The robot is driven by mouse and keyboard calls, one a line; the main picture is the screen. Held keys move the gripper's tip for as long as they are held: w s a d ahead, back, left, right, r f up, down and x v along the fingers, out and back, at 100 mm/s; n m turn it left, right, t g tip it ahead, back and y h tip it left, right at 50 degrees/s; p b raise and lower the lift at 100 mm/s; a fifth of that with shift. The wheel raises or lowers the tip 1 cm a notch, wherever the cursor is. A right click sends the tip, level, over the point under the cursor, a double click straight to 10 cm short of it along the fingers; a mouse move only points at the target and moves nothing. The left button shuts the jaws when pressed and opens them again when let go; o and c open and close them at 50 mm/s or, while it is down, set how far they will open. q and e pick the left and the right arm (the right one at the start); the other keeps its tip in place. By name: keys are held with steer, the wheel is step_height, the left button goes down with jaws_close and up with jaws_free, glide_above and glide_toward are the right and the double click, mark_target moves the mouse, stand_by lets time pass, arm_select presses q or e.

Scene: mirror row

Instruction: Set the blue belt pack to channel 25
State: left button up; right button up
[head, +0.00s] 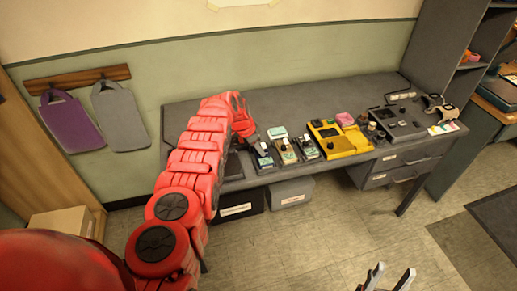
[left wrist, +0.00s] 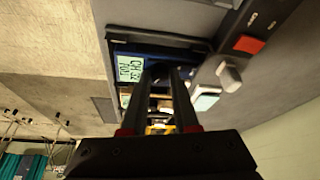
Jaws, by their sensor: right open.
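The blue belt pack (left wrist: 150,48) is at the top of the left wrist view, with a lit pale-green display (left wrist: 130,68). The display shows "CH" and digits turned sideways, too small to read surely. My left gripper (left wrist: 162,76) has its two dark fingers apart at a dark round knob beside the display; whether they touch it I cannot tell. In the head view the left gripper (head: 252,138) is over the left end of the row of belt packs, by the leftmost pack (head: 263,158). My right gripper (head: 388,277) is open and empty, low over the floor.
Other belt packs (head: 286,153) stand to the right on the grey bench (head: 195,113). A yellow device (head: 333,140) and a dark console (head: 400,122) are further right. Bins (head: 291,192) sit below the bench. The floor in front is clear.

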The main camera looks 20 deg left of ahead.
arm_select(q)
jaws_close()
